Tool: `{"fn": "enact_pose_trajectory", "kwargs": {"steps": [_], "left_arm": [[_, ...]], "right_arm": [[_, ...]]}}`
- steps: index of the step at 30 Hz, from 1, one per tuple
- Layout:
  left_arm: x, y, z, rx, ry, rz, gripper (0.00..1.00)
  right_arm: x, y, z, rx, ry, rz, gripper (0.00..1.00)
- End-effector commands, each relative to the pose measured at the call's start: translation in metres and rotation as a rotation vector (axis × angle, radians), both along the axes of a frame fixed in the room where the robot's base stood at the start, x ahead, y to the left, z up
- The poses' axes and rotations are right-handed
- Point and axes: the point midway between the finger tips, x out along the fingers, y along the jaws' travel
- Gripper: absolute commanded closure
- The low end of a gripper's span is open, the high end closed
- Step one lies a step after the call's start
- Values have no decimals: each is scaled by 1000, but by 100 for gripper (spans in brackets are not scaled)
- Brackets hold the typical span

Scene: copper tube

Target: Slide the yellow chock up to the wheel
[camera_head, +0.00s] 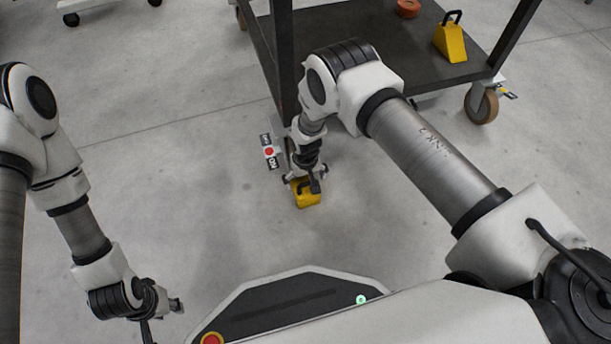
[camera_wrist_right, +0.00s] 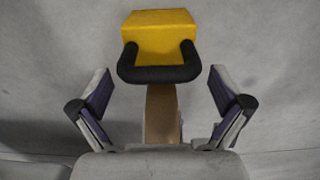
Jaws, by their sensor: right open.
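The yellow chock (camera_head: 306,197) with a black handle sits on the floor by the cart's near corner. It also shows at the top of the right wrist view (camera_wrist_right: 160,35), its handle (camera_wrist_right: 160,73) toward me. My right gripper (camera_head: 305,184) is over the chock; in the wrist view its open fingers (camera_wrist_right: 160,92) stand apart on either side, below the handle. A brown curved surface (camera_wrist_right: 162,115), apparently the wheel's tread, shows between the fingers. In the head view my right arm mostly hides that wheel. My left gripper (camera_head: 163,308) is empty, fingers apart, at lower left.
A dark cart (camera_head: 400,75) stands behind my right arm. Its shelf carries a second yellow chock (camera_head: 452,45) and an orange round object (camera_head: 408,8). Another caster wheel (camera_head: 481,106) is at right. A labelled plate (camera_head: 269,152) with a red dot is beside my right gripper.

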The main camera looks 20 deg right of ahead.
Motion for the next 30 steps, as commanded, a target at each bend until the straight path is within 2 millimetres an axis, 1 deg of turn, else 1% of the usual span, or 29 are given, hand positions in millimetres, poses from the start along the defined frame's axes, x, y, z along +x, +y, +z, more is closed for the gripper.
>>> {"fn": "enact_pose_trajectory", "kwargs": {"steps": [1, 4, 7, 14, 17, 18, 20, 21, 22, 23, 24, 25, 30], "left_arm": [[0, 0, -11, 0, -1, 1, 61], [1, 0, -16, 0, -2, 3, 61], [1, 0, -17, 0, -3, 4, 61], [1, 0, -16, 0, -3, 4, 61], [1, 0, -16, 0, -3, 4, 61], [1, 0, -16, 0, -3, 4, 61], [1, 0, -16, 0, -3, 4, 61], [1, 0, -16, 0, -3, 4, 61], [1, 0, -16, 0, -3, 4, 61], [1, 0, -16, 0, -3, 4, 61], [1, 0, -16, 0, -3, 4, 61], [1, 0, -16, 0, -3, 4, 61], [1, 0, -16, 0, -3, 4, 61]], "right_arm": [[0, 0, -15, 0, 1, 0, 0], [0, 0, -25, 0, 0, -1, 0], [0, 0, -29, 0, 0, 0, 0], [0, 0, -28, 0, 0, 0, 0], [0, 0, -28, 0, 0, 0, 32], [0, 0, -28, 0, 0, 0, 46], [0, 0, -28, 0, 0, 0, 67], [0, 0, -28, 0, 0, 0, 81], [0, 0, -28, 0, 0, 0, 88], [0, 0, -28, 0, 0, 0, 22], [0, 0, -28, 0, 0, -1, 8], [0, 0, -28, 0, 0, -1, 0], [0, 0, -28, 0, 0, 0, 0]]}}
